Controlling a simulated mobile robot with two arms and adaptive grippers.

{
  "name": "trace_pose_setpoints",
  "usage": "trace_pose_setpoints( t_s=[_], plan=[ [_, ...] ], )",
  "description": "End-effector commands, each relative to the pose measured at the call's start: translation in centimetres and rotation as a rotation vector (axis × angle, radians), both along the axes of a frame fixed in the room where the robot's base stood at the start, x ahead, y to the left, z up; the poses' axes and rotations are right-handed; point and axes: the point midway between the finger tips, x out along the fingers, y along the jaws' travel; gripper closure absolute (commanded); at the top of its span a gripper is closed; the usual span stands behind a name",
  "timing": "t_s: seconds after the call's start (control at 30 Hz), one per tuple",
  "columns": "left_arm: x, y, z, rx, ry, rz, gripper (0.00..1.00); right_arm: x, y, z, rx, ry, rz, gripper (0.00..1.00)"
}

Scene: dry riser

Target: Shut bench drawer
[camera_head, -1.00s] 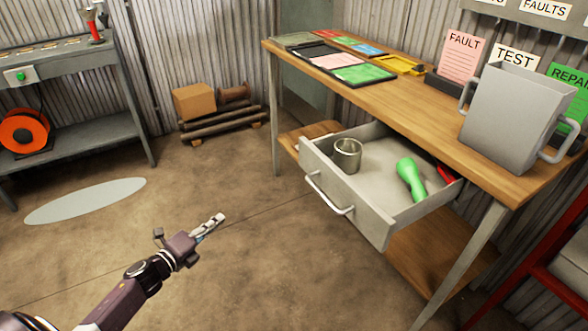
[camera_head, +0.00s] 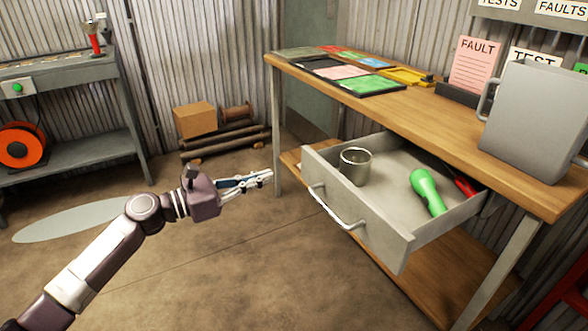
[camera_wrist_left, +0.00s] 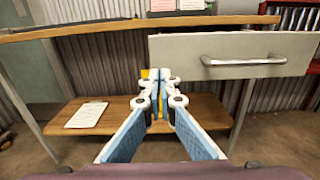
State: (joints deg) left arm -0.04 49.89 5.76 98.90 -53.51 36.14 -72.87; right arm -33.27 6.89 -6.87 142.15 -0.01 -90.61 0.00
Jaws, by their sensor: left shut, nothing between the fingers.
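The bench drawer (camera_head: 378,232) is grey and stands pulled out from under the wooden bench top (camera_head: 440,118). Its bar handle (camera_head: 336,207) is on the front face. Inside are a metal cup (camera_head: 355,166), a green torch-like object (camera_head: 427,190) and something red, partly hidden. My left gripper (camera_head: 268,176) is shut and empty, left of the drawer front and apart from it. In the left wrist view the gripper (camera_wrist_left: 160,76) points under the bench, with the drawer front (camera_wrist_left: 235,52) and handle (camera_wrist_left: 243,61) to the upper right. My right gripper is not in view.
A large grey two-handled container (camera_head: 535,120) stands on the bench, near cards and trays. A lower shelf (camera_wrist_left: 200,112) holds a clipboard (camera_wrist_left: 86,115). Bench legs (camera_head: 277,135) stand near my gripper. The floor left of the drawer is clear.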

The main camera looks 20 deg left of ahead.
Motion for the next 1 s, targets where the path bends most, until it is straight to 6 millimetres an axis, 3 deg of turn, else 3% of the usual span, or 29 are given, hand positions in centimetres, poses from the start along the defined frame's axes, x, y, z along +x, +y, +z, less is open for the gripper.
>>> trace_pose_setpoints(
  t_s=[0.3, 0.5, 1.0],
  plan=[
    [4.3, -3.3, 0.2, -0.004, -0.002, 0.001, 1.00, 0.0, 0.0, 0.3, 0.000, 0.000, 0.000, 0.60],
    [6.2, -4.7, 0.1, -0.004, 0.000, 0.001, 1.00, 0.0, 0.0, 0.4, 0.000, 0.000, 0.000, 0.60],
    [6.8, -5.3, -0.1, -0.003, 0.001, 0.002, 1.00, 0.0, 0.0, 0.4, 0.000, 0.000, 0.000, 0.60]
  ],
)
